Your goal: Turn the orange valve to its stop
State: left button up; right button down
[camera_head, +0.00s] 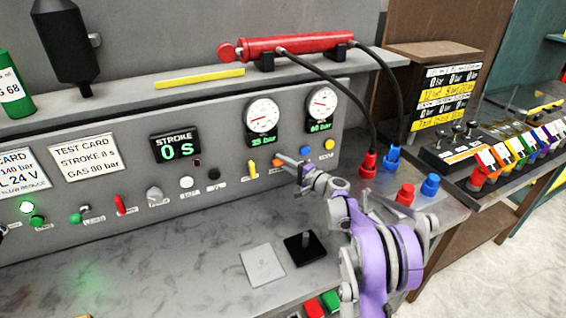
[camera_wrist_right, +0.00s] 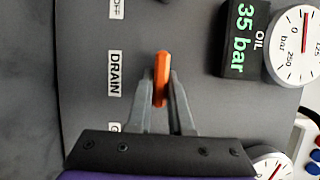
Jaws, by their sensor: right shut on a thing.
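The orange valve (camera_head: 276,161) sits on the front of the grey panel, below the round gauges; only a small part of it shows in the head view. In the right wrist view its orange handle (camera_wrist_right: 161,78) stands between my two grey fingertips, beside a label reading DRAIN (camera_wrist_right: 114,70). My right gripper (camera_head: 290,161) is shut on the handle; it also shows in the right wrist view (camera_wrist_right: 162,95). The handle's inner end and the valve's stop cannot be made out.
A yellow lever (camera_head: 252,170) is just left of the valve; blue (camera_head: 305,149) and yellow (camera_head: 330,144) knobs are to its right. Hoses run from a red cylinder (camera_head: 295,44) to red and blue couplings. A black block (camera_head: 304,248) and grey plate (camera_head: 262,265) lie on the bench.

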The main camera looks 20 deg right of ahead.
jog(key=c, duration=0.8)
grip_release()
jog(key=b+v, duration=0.1)
jog(key=v, duration=0.9)
jog(key=shift+s+d+b, duration=0.15)
jog(key=shift+s+b, duration=0.2)
jog(key=shift+s, duration=0.05)
